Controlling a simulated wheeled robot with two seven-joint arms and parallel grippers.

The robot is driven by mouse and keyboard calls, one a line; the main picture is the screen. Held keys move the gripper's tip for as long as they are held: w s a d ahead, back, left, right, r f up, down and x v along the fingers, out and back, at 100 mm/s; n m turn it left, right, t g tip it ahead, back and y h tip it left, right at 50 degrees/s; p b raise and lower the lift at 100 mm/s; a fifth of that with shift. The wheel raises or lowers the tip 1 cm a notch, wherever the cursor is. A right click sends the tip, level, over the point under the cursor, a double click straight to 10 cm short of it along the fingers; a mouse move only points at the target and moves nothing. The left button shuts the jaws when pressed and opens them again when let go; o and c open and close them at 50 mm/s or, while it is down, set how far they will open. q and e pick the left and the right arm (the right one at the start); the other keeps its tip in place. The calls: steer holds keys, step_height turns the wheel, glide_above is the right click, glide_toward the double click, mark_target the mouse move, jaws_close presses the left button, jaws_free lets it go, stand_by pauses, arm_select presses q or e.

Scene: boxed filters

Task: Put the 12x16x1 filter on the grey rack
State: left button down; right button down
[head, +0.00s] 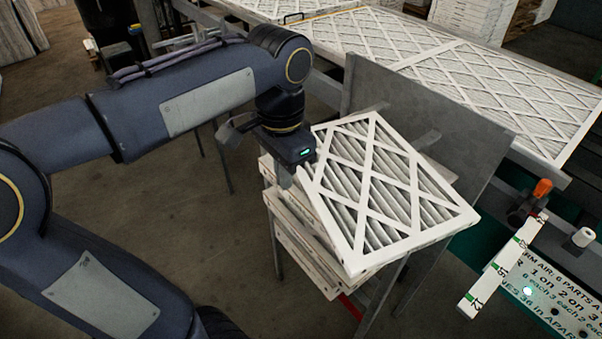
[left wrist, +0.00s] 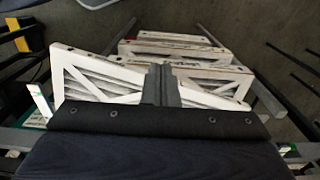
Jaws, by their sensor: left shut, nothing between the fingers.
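A stack of white-framed pleated filters stands on the grey rack (head: 398,282). The top filter (head: 388,190) has diagonal lattice strips and lies askew over the lower ones. The stack's lower filters (head: 300,243) show their edges on the left. My left gripper (head: 287,180) is at the left edge of the top filter, and its fingers look shut and empty. In the left wrist view the closed fingers (left wrist: 161,84) stand in front of the filters (left wrist: 100,75); whether they touch is unclear. I cannot read which filter is 12x16x1. My right gripper is not in view.
A conveyor (head: 450,70) with rows of large latticed filters runs along the back. A grey upright panel (head: 420,110) stands behind the stack. At the right are a green sign board (head: 545,300), a white marked strip (head: 503,265) and an orange-capped item (head: 542,188). Floor is clear at left.

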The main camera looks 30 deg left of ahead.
mark_target(307, 193)
arm_select(q)
steer(key=w+d+f, duration=0.1)
steer(key=w+f, duration=0.2)
steer(key=f, duration=0.5)
steer(key=shift+w+d+f, duration=0.25)
steer(key=shift+w+d, duration=0.05)
steer(key=shift+w, duration=0.05)
steer(key=shift+w+d+r+p, duration=0.1)
steer(key=shift+w+d+p, duration=0.1)
steer(key=shift+w+p, duration=0.35)
steer(key=shift+w+d, duration=0.1)
steer(key=shift+w, duration=0.1)
steer(key=shift+s, duration=0.2)
